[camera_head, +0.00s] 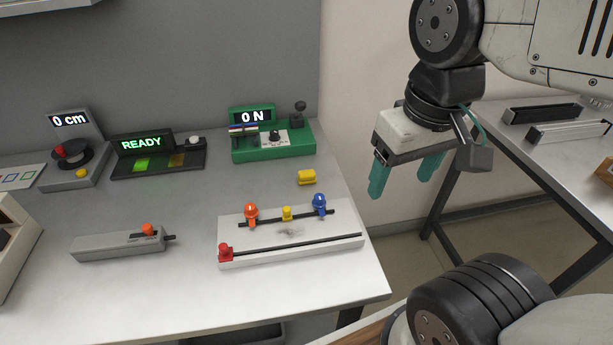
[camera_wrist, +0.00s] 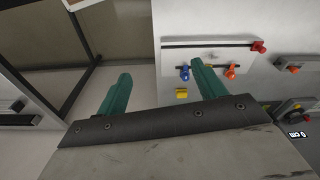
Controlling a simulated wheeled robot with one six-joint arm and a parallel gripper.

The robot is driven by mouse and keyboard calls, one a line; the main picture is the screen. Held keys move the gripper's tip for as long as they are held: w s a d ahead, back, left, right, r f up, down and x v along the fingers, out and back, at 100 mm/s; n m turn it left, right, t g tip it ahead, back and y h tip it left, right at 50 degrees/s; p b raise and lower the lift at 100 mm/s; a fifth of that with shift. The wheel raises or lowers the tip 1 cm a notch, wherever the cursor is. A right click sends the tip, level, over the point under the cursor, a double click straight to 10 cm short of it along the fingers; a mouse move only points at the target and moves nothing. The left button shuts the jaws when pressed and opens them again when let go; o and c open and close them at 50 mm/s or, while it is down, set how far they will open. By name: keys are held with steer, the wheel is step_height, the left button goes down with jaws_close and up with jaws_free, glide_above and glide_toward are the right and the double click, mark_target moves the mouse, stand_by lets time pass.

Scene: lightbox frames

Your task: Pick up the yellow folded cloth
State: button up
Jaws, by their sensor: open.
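The yellow folded cloth (camera_head: 307,177) is a small yellow block-like bundle on the white table, behind the white slider board and in front of the green device. In the wrist view a small yellow thing (camera_wrist: 181,93) that looks like the cloth lies near the table edge, between the fingers in the picture and beyond them. My gripper (camera_head: 404,180) has two teal fingers and is open and empty. It hangs to the right of the table in the head view, apart from the cloth. Its fingers also show in the wrist view (camera_wrist: 158,86).
A white board (camera_head: 290,250) with orange, yellow, blue and red knobs stands in front of the cloth. A green device (camera_head: 273,146) reading "0 N" stands behind it. A grey slider box (camera_head: 118,246) is at left. A second table (camera_head: 545,150) stands at right, with a floor gap between.

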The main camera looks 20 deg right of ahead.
steer(key=f, duration=0.1)
steer(key=m+g, duration=0.1)
steer(key=m, duration=0.1)
glide_above(307, 172)
step_height(307, 172, down, 13)
step_height(307, 172, down, 8)
steer(key=shift+r, duration=0.2)
steer(key=c, duration=1.1)
steer(key=shift+r, duration=0.1)
step_height(307, 172, up, 10)
steer(key=shift+f, duration=0.1)
